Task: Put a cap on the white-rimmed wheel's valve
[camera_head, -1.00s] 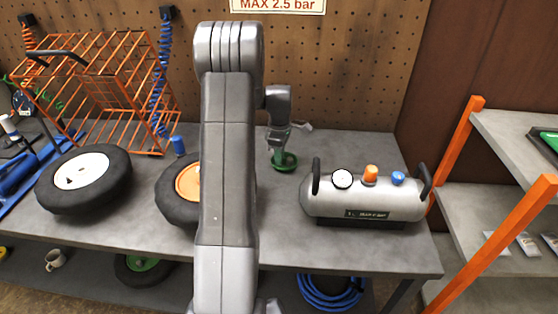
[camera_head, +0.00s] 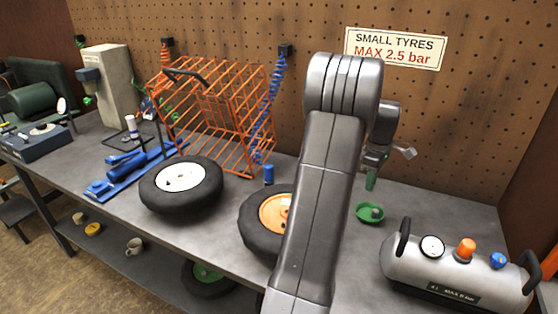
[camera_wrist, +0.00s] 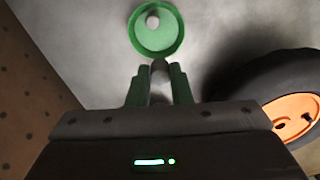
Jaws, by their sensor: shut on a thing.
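The white-rimmed wheel (camera_head: 182,178) lies flat on the bench, left of the middle, in the head view. A small dark mark shows on its rim; I cannot make out the valve clearly. A green dish (camera_head: 362,219) stands on the bench at the right and also shows in the wrist view (camera_wrist: 139,44), with a small grey cap (camera_wrist: 152,20) in it. My gripper (camera_head: 370,187) is just above the dish, far right of the wheel. In the wrist view its green fingers (camera_wrist: 160,72) are shut on a small grey cap (camera_wrist: 159,66).
An orange-rimmed wheel (camera_head: 253,232) lies between the white-rimmed wheel and the dish, partly behind my arm. A silver air tank (camera_head: 450,272) is at the right.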

